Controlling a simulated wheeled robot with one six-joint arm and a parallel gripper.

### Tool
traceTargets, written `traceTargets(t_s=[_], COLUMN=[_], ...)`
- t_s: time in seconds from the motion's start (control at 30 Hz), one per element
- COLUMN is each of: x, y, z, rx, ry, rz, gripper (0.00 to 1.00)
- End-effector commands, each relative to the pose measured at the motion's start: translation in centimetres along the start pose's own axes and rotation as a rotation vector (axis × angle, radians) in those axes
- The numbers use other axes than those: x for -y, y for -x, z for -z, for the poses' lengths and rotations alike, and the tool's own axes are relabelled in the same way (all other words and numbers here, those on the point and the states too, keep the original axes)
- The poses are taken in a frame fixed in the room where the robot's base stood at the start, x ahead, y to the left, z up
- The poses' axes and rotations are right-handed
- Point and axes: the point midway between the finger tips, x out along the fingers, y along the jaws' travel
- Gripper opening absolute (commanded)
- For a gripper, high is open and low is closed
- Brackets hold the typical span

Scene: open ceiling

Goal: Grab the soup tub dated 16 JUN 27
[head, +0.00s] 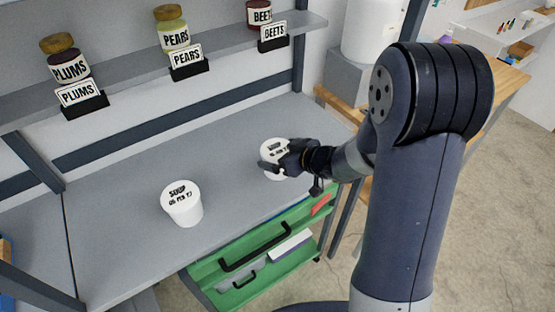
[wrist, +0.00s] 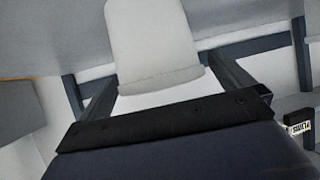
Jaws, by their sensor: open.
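Two white soup tubs stand upright on the grey worktop. The left tub (head: 184,208) stands clear near the front, with "SOUP" and a small date on its lid that I cannot read surely. The right tub (head: 268,148) is further back and partly hidden by my gripper (head: 279,158), so its date cannot be read either. My gripper is open at the right tub. In the wrist view, a white tub (wrist: 152,45) lies between the two dark fingers of my gripper (wrist: 160,72). I cannot tell whether the fingers touch it.
A shelf (head: 120,72) above the worktop holds jars of plums (head: 70,68), pears (head: 173,36) and beets (head: 260,14) with name cards. A green drawer (head: 250,262) stands open below the front edge. The worktop between the tubs is clear.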

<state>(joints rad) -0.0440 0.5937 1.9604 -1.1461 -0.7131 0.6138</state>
Motion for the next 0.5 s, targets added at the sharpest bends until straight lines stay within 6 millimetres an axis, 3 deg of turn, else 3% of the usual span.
traceTargets(t_s=[0.13, 0.4, 0.5], x=[0.0, 0.0, 0.0], y=[-1.6, -1.9, -1.9], z=[0.0, 0.1, 0.1], rx=[0.0, -0.001, -0.001], ry=[-0.001, 0.001, 0.0], rz=[0.001, -0.001, -0.001], gripper=[1.0, 1.0, 0.93])
